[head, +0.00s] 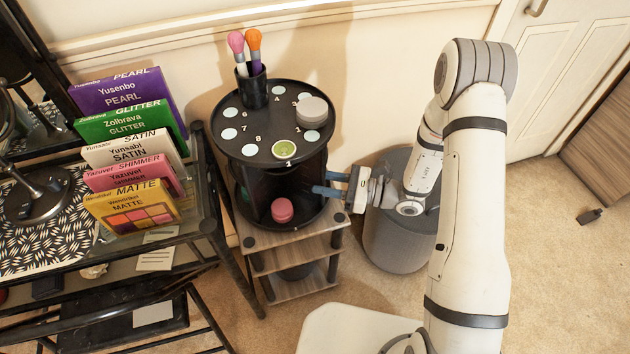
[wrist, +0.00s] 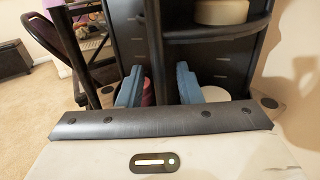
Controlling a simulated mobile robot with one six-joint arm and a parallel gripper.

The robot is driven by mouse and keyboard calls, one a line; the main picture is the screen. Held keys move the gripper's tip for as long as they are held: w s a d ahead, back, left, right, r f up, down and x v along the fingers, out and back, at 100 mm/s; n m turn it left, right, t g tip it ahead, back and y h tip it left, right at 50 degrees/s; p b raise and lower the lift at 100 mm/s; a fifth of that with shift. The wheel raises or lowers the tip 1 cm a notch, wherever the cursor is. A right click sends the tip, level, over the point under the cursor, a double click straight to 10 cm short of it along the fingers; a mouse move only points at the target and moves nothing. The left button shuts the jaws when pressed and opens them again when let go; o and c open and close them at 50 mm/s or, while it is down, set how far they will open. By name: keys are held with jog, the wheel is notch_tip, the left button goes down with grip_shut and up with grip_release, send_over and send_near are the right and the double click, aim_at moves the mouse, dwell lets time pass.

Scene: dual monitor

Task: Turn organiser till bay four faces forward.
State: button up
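The organiser (head: 255,165) is a black round carousel with small numbered discs around its top. In the wrist view, a thin black upright divider (wrist: 155,50) of the organiser shows between the fingers (wrist: 159,88). I cannot tell whether either finger touches it.
A black cup of brushes (head: 253,90) and a grey round tin (head: 311,111) stand on top. The organiser sits on a small wooden shelf unit (head: 290,255). A rack of palette boxes (head: 140,210) is close on the left. A grey round speaker-like body (head: 395,240) stands on the right.

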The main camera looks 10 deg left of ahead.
jog(key=shift+a, duration=1.25)
grip_shut()
jog(key=shift+s, duration=0.1)
